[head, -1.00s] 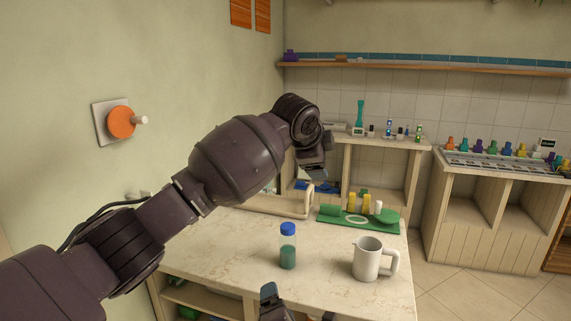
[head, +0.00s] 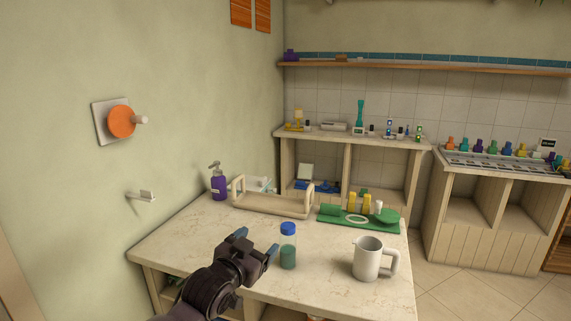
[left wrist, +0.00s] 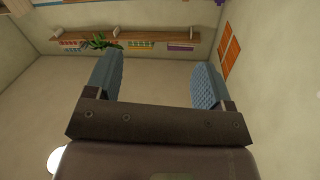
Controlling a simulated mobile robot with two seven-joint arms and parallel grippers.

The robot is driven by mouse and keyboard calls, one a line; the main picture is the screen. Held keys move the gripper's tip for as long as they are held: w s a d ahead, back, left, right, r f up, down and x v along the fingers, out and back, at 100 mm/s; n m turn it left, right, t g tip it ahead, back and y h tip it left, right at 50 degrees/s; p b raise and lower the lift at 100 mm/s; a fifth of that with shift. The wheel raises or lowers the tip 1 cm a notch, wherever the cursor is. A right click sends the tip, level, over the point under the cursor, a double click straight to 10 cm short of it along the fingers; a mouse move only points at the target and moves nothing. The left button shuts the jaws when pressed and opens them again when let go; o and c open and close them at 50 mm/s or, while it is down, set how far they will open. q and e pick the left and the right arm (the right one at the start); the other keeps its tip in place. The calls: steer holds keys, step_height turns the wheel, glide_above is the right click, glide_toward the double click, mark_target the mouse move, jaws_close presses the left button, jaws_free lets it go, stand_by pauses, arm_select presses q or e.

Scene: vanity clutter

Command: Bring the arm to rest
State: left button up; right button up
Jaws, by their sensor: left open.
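My left gripper (head: 256,247) is in the lower middle of the head view, over the front of the stone-topped counter (head: 205,246). It is open, with nothing between its blue-padded fingers. In the left wrist view my left gripper (left wrist: 155,85) also shows both fingers wide apart, with only walls and a far shelf beyond. A bottle with a blue cap and teal contents (head: 288,248) stands just right of the fingertips; I cannot tell whether they touch. My right gripper is not in view.
A white pitcher (head: 367,259) stands right of the bottle. Behind are a beige rack (head: 270,205), a purple pump bottle (head: 218,182) and a green tray (head: 345,222) with yellow items. A wall hook (head: 142,197) and an orange knob (head: 121,122) stick out at left.

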arm_select(q)
steer(key=s+a+f+n+g+y, duration=0.1)
steer(key=s+a+f+n+y, duration=0.1)
steer(key=s+a+f, duration=0.5)
steer(key=s+a+f+n+g+y, duration=0.2)
steer(key=s+a+f, duration=0.5)
steer(key=s+f, duration=0.5)
steer(key=s+a+f+n+g+y, duration=0.1)
steer(key=s+a+f, duration=0.6)
steer(key=s, duration=0.9)
step_height(320, 180, down, 4)
steer(key=n+y, duration=0.1)
steer(key=y, duration=0.1)
steer(key=shift+s+r+n+g+y, duration=0.25)
steer(key=shift+n+g+y, duration=0.05)
steer(key=shift+n+y, duration=0.1)
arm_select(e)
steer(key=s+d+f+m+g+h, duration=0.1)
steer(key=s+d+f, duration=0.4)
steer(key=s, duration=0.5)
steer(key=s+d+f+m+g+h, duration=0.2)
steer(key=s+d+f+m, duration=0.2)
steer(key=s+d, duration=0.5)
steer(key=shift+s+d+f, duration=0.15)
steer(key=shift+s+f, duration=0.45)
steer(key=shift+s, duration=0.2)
